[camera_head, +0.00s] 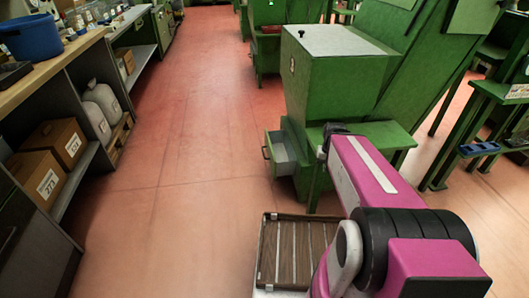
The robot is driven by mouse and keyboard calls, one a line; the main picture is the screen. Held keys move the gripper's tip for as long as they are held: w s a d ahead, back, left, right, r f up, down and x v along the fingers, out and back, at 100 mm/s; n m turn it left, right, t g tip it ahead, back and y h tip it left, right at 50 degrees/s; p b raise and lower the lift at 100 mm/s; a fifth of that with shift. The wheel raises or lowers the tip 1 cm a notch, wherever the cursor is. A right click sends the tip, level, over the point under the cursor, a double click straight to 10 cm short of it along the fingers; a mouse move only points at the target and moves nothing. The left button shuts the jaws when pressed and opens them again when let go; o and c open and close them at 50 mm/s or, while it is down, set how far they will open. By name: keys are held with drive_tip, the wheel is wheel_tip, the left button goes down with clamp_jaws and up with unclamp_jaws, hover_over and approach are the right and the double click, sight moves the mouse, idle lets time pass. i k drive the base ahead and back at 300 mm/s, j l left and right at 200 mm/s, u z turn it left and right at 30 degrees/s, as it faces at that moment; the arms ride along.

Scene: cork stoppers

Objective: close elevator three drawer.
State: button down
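A green machine (335,75) with a hopper-like top stands right of centre, with a number label on its front that is too small to read surely. Low on its left side a drawer (284,153) stands pulled out to the left. It has a green front with a handle and a light grey, empty-looking inside. My magenta and black arm reaches forward from the bottom right, and its far end lies just right of the drawer in the picture. My gripper's fingers cannot be made out; the arm end and the machine hide that area.
A workbench (75,55) with shelves runs along the left, holding a blue bucket (30,37), cardboard boxes (60,143) and pale sacks (103,100). More green machines stand behind and to the right. The red floor (185,150) between bench and drawer is clear.

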sight(280, 164)
drive_tip(key=k+j, duration=0.1)
drive_tip(key=j, duration=0.6)
drive_tip(key=k+j, duration=0.1)
drive_tip(key=j, duration=0.6)
drive_tip(key=i+l+u, duration=0.1)
drive_tip(key=i, duration=0.3)
drive_tip(key=l, duration=0.15)
